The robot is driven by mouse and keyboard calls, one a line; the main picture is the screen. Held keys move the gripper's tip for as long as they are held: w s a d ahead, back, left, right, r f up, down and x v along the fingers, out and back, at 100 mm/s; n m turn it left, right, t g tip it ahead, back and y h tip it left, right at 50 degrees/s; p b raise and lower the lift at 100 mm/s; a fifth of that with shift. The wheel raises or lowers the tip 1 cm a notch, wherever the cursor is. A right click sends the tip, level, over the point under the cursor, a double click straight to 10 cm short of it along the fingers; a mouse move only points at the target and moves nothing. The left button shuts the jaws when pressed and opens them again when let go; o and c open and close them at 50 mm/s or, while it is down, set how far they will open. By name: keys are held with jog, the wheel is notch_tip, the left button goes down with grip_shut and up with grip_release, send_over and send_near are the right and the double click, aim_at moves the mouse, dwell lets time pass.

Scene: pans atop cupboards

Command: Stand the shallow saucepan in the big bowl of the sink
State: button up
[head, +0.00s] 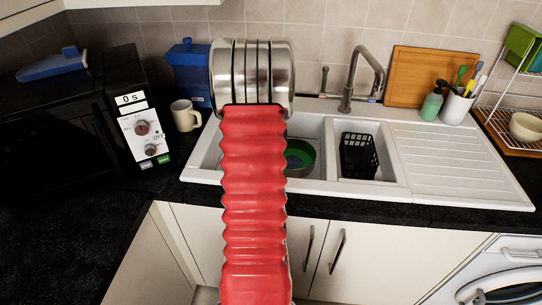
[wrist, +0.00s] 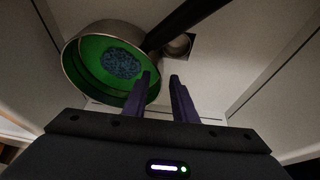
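The shallow saucepan (wrist: 88,75) has a metal outside, a green inside and a dark handle (wrist: 180,22). It is inside the big bowl of the sink (wrist: 222,75), with the round drain (wrist: 179,46) showing beyond the handle. A dark blue speckled patch lies in its middle. In the head view, part of the saucepan (head: 301,152) shows in the big bowl beside my arm. My gripper (wrist: 160,77) is open, its fingers apart at the pan's near right rim. I cannot tell whether they touch it. The head view hides the gripper behind my arm.
The small sink bowl holds a black basket (head: 358,155). The tap (head: 361,75) stands behind the sink, and the drainer (head: 462,160) at right is clear. A mug (head: 185,115) and a microwave (head: 142,125) stand at left. A green bottle (head: 432,105) stands at right.

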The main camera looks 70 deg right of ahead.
jog(key=v, duration=1)
jog(key=shift+r, duration=0.15)
jog(key=shift+r, duration=0.1)
notch_tip(320, 180, up, 10)
dwell(1.0)
dwell(0.5)
